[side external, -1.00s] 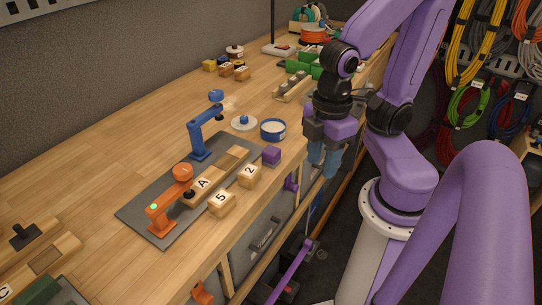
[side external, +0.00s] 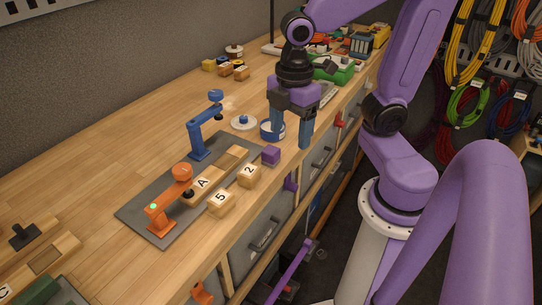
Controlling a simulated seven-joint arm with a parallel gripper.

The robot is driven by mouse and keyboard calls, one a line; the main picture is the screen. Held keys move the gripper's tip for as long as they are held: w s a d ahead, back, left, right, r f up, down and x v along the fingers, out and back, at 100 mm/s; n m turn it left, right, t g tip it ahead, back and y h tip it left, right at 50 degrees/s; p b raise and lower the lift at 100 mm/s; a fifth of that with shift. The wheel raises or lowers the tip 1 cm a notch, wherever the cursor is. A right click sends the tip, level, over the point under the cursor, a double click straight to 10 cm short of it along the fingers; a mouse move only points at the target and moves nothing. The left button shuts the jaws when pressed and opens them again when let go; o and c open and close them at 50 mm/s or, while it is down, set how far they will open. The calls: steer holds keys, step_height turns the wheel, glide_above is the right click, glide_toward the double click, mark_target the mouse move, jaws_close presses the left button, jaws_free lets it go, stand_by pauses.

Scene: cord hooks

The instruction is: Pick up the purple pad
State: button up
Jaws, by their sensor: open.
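The purple pad (side external: 271,155) is a small purple block on the wooden bench top, near the bench's front edge. It stands just past the wooden block marked 2 (side external: 249,175). My gripper (side external: 291,142) points down with its two blue fingers apart and nothing between them. It is up and to the right of the purple pad in the picture, close to the bench edge. The fingers are not around the pad. How high the fingertips are above the bench is hard to tell.
A grey mat (side external: 133,211) holds an orange arm-like fixture (side external: 170,200), a blue one (side external: 202,137) and a block marked A (side external: 203,183). A block marked 5 (side external: 221,203) is nearby.

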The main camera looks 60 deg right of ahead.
steer(key=w+d+r+n, duration=0.3)
steer(key=w+d, duration=0.3)
steer(key=w, duration=0.1)
glide_above(271, 149)
steer(key=f, duration=0.7)
steer(key=s+f, duration=0.1)
steer(key=f, duration=0.2)
steer(key=shift+d+f, duration=0.1)
steer(key=shift+f, duration=0.15)
steer(key=shift+w+f, duration=0.15)
steer(key=shift+f, duration=0.95)
steer(key=shift+w+f, duration=0.2)
steer(key=shift+f, duration=0.85)
steer(key=shift+w+f, duration=0.15)
steer(key=shift+f, duration=0.95)
steer(key=c, duration=1)
